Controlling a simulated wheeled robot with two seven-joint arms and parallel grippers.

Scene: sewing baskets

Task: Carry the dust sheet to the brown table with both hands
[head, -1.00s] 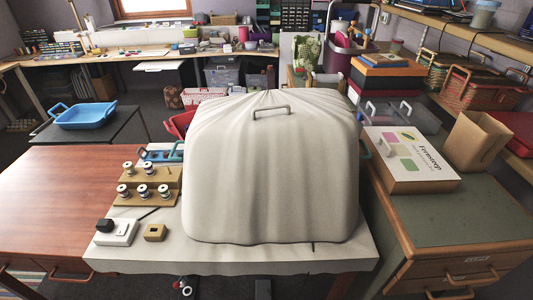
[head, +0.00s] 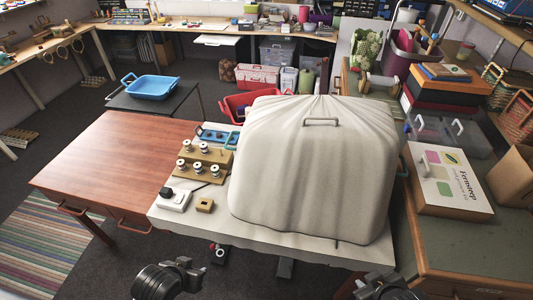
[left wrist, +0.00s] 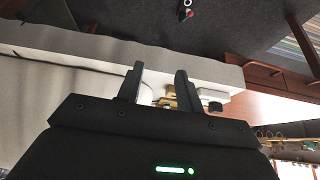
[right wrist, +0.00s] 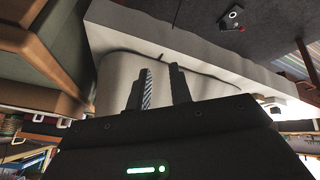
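The dust sheet (head: 315,170) is off-white and draped as a boxy cover with a grey handle (head: 321,121) on top. It stands on a pale-topped table (head: 290,247). The brown table (head: 110,165) is to its left, its top clear. My left gripper (left wrist: 158,82) is open and empty; in its wrist view pale surfaces and small blocks show beyond the fingers. My right gripper (right wrist: 157,84) is open and empty, with the pale cover beyond its fingers. In the head view dark parts of both arms show at the bottom edge, in front of the pale table.
Beside the sheet, on the pale table, stand a wooden spool rack (head: 200,165), a white box (head: 174,200) and a small tan block (head: 205,206). A green-topped cabinet (head: 450,238) with a labelled box (head: 447,183) is close on the right. A striped rug (head: 40,250) lies at left.

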